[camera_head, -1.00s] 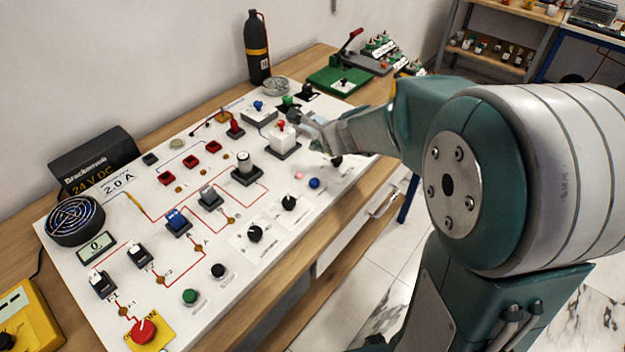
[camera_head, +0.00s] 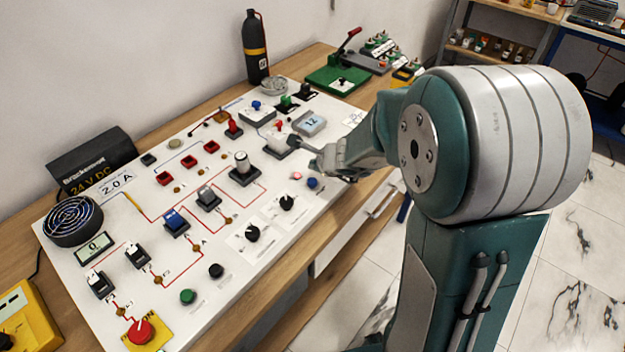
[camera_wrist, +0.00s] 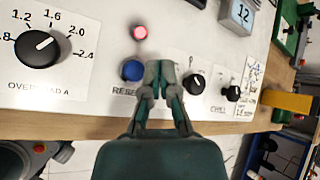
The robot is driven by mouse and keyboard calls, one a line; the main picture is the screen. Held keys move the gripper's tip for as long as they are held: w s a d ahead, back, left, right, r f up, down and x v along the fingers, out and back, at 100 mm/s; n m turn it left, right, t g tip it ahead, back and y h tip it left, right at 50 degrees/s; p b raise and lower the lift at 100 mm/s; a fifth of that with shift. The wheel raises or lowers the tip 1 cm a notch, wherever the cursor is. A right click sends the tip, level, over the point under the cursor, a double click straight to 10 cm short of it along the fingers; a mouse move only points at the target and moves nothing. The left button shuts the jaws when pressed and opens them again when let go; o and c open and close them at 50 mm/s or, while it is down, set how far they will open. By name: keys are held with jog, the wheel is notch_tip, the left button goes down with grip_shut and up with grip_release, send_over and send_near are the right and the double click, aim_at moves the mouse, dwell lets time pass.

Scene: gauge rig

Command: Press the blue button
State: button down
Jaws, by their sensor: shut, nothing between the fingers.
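The blue button (camera_wrist: 132,70) sits on the white panel in the wrist view, above a partly covered label that starts with "RESE". In the head view the blue button (camera_head: 312,183) shows just below my forearm and gripper. My gripper (camera_wrist: 160,66) is shut and empty. In the wrist view its fingertips appear just to the right of the blue button; whether they touch it I cannot tell. In the head view my gripper (camera_head: 318,152) is over the panel, above and beside the button.
A pink-red lamp (camera_wrist: 139,32) is just above the blue button. A large black knob (camera_wrist: 38,49) is to the left, and small black knobs (camera_wrist: 194,83) are to the right. The panel's front edge and wooden table edge (camera_wrist: 60,125) lie near my gripper.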

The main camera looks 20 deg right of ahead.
aim_at(311, 177)
jog(key=shift+a+f, duration=0.1)
jog(key=shift+f, duration=1.25)
jog(key=shift+f, duration=0.1)
dwell(0.4)
jog(key=shift+f, duration=0.25)
jog(key=shift+s+f, duration=0.1)
jog(key=shift+f, duration=0.4)
dwell(0.6)
jog(key=shift+r, duration=0.95)
jog(key=shift+r, duration=2.5)
